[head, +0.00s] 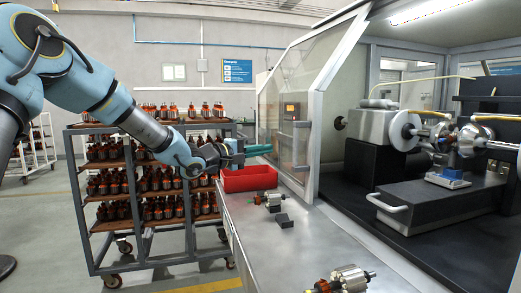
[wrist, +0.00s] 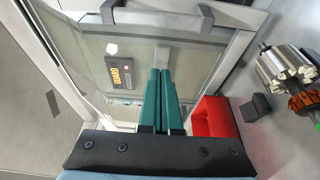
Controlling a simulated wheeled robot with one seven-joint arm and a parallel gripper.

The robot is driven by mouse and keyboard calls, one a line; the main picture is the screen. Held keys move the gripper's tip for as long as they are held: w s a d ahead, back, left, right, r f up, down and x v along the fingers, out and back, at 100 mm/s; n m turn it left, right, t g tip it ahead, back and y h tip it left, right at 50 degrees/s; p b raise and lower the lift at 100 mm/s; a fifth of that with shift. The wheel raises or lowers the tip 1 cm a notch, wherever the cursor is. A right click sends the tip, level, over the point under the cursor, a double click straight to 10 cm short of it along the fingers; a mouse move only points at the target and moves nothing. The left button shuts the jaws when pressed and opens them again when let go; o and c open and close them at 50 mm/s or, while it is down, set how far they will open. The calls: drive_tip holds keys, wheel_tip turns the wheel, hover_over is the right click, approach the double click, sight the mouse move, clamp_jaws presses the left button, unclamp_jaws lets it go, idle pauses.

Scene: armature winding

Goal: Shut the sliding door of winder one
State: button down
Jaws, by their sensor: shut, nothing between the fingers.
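The sliding door (head: 290,95) of the winder is a framed clear panel. It stands to the left of the open bay, and the winder's inside (head: 420,150) shows uncovered on the right. A vertical handle (head: 302,146) with two dark brackets is on the door; it also shows along the top of the wrist view (wrist: 160,18). My gripper (head: 268,150) is shut and empty, left of the handle and apart from it, above the back of the red bin. Its green fingers (wrist: 161,75) point toward the door in the wrist view.
A red bin (head: 248,179) sits on the metal bench (head: 290,240) below my gripper. Armatures (head: 345,279) and a dark block (head: 283,220) lie on the bench. A shelf cart (head: 95,224) with several rows of parts stands behind my arm.

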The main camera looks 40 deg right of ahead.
drive_tip(key=shift+s+d+p, duration=1.15)
drive_tip(key=shift+s+d, duration=0.8)
drive_tip(key=shift+d, duration=0.3)
